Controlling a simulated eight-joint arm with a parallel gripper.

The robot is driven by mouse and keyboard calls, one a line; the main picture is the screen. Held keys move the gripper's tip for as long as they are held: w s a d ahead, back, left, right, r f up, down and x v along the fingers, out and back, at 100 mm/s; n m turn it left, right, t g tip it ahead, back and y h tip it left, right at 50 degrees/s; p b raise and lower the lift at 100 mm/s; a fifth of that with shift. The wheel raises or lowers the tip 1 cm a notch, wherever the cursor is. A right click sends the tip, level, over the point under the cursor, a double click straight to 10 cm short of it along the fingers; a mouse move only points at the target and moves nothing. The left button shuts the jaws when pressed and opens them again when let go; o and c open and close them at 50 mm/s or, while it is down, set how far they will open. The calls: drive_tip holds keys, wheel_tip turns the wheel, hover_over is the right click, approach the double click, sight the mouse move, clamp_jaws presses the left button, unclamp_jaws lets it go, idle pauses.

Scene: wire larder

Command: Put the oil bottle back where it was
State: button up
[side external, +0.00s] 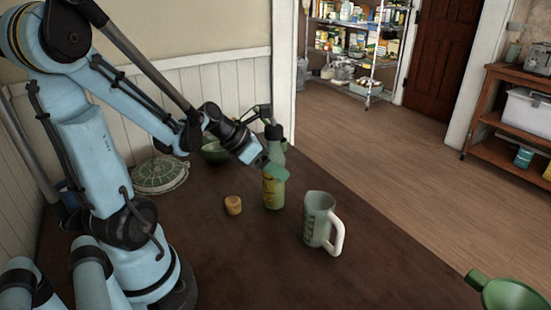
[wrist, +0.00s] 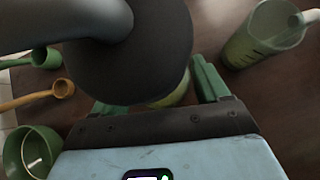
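The oil bottle (side external: 272,192) stands upright on the dark table in the side view, green with a yellow label and a dark cap. My gripper (side external: 272,170) is at its upper body, one green finger crossing in front of it. In the wrist view a large dark rounded shape, apparently the cap, fills the top middle close to the camera. A strip of green bottle (wrist: 178,94) shows below it between the spread fingers of my gripper (wrist: 157,92). Whether both fingers press on the bottle is hidden.
A measuring jug (side external: 318,220) with a white handle stands right of the bottle. A green bowl (side external: 215,152) and a pale green round item (side external: 160,175) lie behind. A green funnel-like piece (side external: 508,292) is front right.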

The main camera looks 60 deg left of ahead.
drive_tip(key=shift+o, duration=1.2)
drive_tip(key=v, duration=1.2)
drive_tip(key=shift+r, duration=0.15)
